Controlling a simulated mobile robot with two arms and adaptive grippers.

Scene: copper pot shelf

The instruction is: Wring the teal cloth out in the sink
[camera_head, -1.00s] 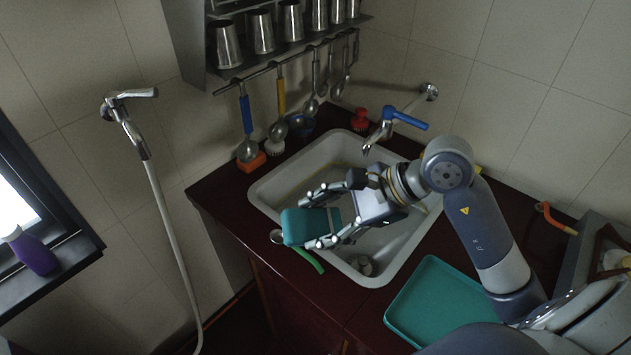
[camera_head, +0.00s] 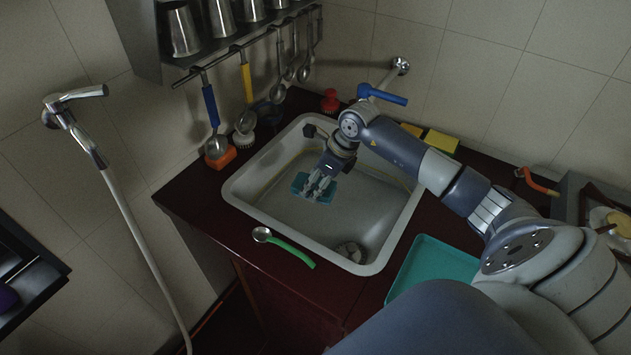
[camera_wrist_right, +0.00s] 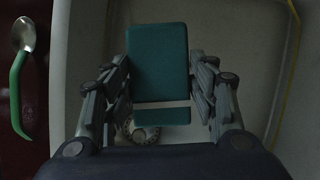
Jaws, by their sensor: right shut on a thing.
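The teal cloth (camera_head: 299,184) is a flat, block-like piece inside the sink (camera_head: 230,190), over the left part of the basin. My right gripper (camera_head: 318,187) reaches down into the sink and is shut on the cloth. In the right wrist view the cloth (camera_wrist_right: 158,65) sits between the two fingers of the gripper (camera_wrist_right: 160,90), which press on its sides. Whether the cloth touches the sink floor is hard to tell. My left gripper does not show.
A green-handled spoon (camera_head: 286,246) lies on the counter at the sink's front edge. The blue-handled tap (camera_head: 384,96) is behind the sink. A teal tray (camera_head: 432,262) lies to the right.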

